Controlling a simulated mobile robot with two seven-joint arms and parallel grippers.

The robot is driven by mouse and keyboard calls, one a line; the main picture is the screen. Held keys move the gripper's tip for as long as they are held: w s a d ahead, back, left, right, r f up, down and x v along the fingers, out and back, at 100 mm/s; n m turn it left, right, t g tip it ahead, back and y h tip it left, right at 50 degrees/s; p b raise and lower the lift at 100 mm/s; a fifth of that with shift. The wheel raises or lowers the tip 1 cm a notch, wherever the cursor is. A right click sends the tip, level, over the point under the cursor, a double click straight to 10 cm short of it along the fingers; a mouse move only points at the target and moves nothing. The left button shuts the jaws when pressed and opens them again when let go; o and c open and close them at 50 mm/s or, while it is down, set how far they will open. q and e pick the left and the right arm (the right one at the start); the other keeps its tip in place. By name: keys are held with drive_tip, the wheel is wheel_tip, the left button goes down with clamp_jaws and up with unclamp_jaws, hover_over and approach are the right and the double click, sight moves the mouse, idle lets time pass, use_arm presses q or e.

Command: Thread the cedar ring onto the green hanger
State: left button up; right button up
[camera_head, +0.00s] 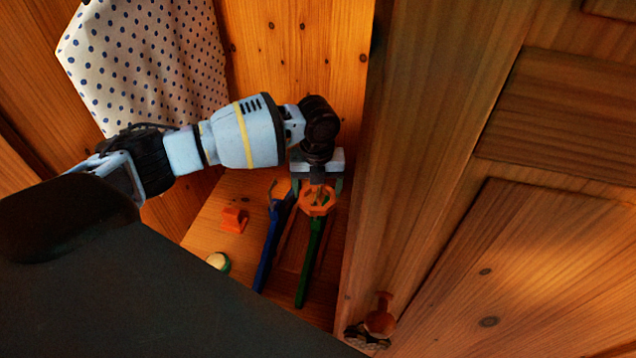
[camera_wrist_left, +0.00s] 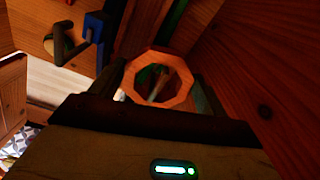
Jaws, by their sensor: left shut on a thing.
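The cedar ring (camera_head: 309,209) is an orange octagonal ring. My left gripper (camera_head: 318,187) is shut on it and holds it over the upper end of the green hanger (camera_head: 309,265). In the left wrist view the ring (camera_wrist_left: 132,82) sits between the fingers of the gripper (camera_wrist_left: 155,88), its opening facing the camera. A pale rod and some green show through the opening. I cannot tell whether the ring is around the hanger's end or only in front of it. My right gripper is not in view.
A blue hanger (camera_head: 270,245) stands close left of the green one; it also shows in the left wrist view (camera_wrist_left: 97,27). An orange block (camera_head: 233,221) and a small round item (camera_head: 219,262) lie further left. A wooden door (camera_head: 430,150) with a knob (camera_head: 380,322) bounds the right. Dotted cloth (camera_head: 150,65) hangs behind my arm.

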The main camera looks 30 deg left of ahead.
use_arm(q)
drive_tip(key=shift+f, duration=0.1)
idle(0.3)
drive_tip(key=o, duration=1)
drive_tip(key=shift+r, duration=3.9)
drive_tip(key=shift+s+f, duration=0.1)
drive_tip(key=shift+s, duration=0.05)
